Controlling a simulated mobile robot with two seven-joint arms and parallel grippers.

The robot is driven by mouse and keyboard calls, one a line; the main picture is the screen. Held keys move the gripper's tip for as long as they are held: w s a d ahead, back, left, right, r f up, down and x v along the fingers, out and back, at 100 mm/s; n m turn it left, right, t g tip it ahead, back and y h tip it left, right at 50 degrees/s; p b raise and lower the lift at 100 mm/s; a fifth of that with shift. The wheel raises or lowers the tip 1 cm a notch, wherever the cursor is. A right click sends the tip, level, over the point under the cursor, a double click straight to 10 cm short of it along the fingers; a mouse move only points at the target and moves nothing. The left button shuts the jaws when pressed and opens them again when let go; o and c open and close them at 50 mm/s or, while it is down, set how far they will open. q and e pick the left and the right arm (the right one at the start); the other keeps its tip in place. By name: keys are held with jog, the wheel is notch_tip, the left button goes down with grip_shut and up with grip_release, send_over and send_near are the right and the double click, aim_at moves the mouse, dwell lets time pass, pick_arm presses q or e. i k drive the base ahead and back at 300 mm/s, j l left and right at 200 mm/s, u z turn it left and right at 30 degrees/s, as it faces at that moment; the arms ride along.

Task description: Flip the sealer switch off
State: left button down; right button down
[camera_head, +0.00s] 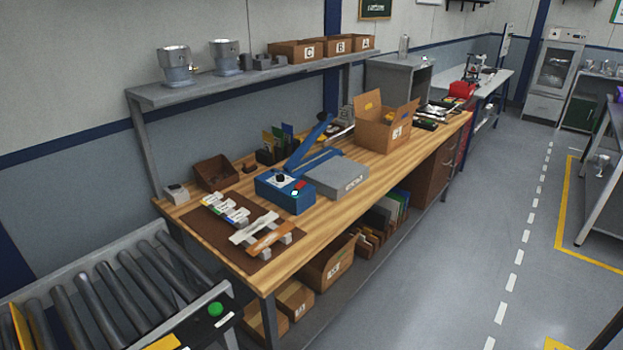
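The sealer (286,194) is a blue box-like device on the wooden workbench (312,226), with a raised blue arm (308,145) slanting up to the right. Its top carries a black knob (280,178), and a small red and green switch (298,188) sits near the front right corner. The switch's position is too small to tell. A grey block (336,178) stands right beside the sealer. Neither of my grippers shows in the head view.
A brown mat with strips and tools (222,238) lies left of the sealer. An open cardboard box (384,128) stands farther right. A shelf (250,75) runs above the bench's back. A roller conveyor (110,300) is at the lower left. The floor (440,270) right of the bench is clear.

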aim_at(302, 183)
jog(key=i+l, duration=0.55)
jog(key=i, duration=0.15)
jog(key=i+l, duration=1.1)
jog(key=i, duration=0.25)
